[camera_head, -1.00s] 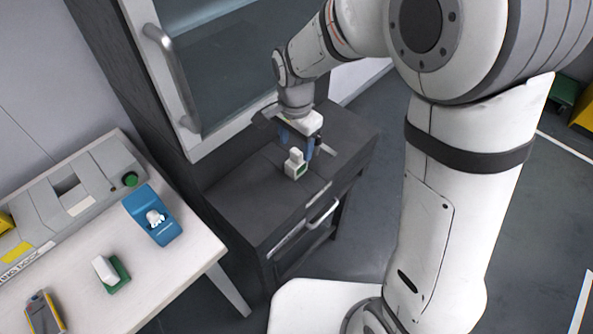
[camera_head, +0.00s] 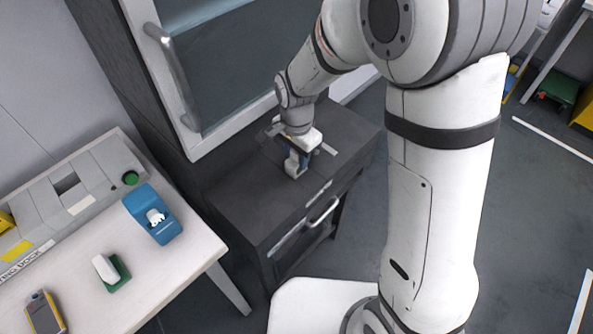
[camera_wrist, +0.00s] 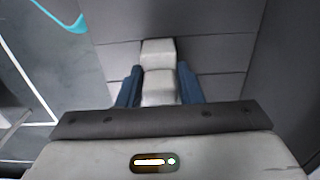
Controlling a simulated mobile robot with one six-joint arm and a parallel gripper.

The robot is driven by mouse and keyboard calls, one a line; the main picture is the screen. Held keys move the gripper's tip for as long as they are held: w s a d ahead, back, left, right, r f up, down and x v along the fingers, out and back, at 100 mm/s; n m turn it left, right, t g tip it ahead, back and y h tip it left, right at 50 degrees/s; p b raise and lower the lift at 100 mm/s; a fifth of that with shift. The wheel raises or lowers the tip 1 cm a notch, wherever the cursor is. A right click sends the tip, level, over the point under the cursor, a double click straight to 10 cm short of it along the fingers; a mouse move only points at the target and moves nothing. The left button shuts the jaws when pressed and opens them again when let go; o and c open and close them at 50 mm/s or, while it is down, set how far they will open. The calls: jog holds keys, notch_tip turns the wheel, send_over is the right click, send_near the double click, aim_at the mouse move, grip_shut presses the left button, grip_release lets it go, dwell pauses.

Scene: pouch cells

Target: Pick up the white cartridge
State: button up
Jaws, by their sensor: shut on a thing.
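The white cartridge (camera_wrist: 158,53) stands on the dark cabinet top (camera_head: 240,205). In the wrist view it sits between the two blue fingers of my gripper (camera_wrist: 157,92), one finger on each side. In the head view my gripper (camera_head: 298,160) is lowered over the cartridge (camera_head: 292,172) and hides much of it. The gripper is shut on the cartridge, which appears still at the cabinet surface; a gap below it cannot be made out.
A white table (camera_head: 190,262) at left holds a blue holder (camera_head: 140,205) with a white item, a white-and-green block (camera_head: 113,272), a yellow-grey meter (camera_head: 45,313) and a grey dock (camera_head: 100,180). A glass door with a handle (camera_head: 170,70) stands behind the cabinet.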

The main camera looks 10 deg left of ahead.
grip_shut()
dwell(0.3)
